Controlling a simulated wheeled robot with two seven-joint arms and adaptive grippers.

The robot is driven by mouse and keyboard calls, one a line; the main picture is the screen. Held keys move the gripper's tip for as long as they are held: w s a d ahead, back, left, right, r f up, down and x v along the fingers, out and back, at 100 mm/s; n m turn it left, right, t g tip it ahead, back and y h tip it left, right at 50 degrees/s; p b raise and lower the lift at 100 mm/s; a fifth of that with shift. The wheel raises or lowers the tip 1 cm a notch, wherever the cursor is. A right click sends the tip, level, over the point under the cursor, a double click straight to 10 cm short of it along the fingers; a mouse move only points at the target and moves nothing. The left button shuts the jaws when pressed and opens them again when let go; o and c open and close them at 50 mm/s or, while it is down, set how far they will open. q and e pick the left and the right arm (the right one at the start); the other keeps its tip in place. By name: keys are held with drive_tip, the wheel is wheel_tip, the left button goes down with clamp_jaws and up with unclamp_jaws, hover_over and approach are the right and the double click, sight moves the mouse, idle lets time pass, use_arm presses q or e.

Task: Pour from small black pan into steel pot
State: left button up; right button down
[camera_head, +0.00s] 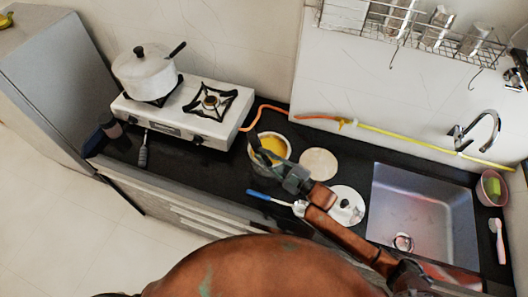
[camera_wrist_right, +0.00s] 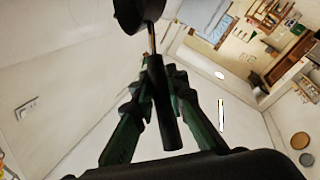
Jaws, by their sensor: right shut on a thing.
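The small black pan (camera_wrist_right: 140,12) shows in the right wrist view, its long black handle (camera_wrist_right: 166,108) running between the fingers of my right gripper (camera_wrist_right: 160,80). The gripper is shut on this handle. In the head view my right gripper (camera_head: 274,166) is at the near rim of an open pale pot (camera_head: 287,142) with yellow contents, which I take for the steel pot. A dark part, likely the pan, shows over the pot's left side; its contents and exact tilt cannot be made out. My left gripper is not in view.
A two-burner stove (camera_head: 195,118) holds a lidded white pot (camera_head: 145,78). A round board (camera_head: 319,163), a lid (camera_head: 346,204) and a blue-handled utensil (camera_head: 268,197) lie near my right arm. The sink (camera_head: 422,208) is at the right. A wire rack (camera_head: 410,22) hangs above.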

drive_tip(key=shift+d+r, duration=0.1)
drive_tip(key=shift+d, duration=0.1)
drive_tip(key=shift+w+d+r+m+t+b, duration=0.15)
drive_tip(key=shift+w+d+m+t+b, duration=0.1)
drive_tip(key=shift+d+m+t+b, duration=0.25)
drive_tip(key=shift+d+m+y, duration=0.2)
drive_tip(key=shift+m+y, duration=0.1)
idle(0.4)
drive_tip(key=shift+w+d+r+m+b, duration=0.1)
drive_tip(key=shift+w+d+m+b, duration=0.15)
drive_tip(key=shift+d+m+b, duration=0.35)
drive_tip(key=shift+t, duration=0.4)
idle(0.5)
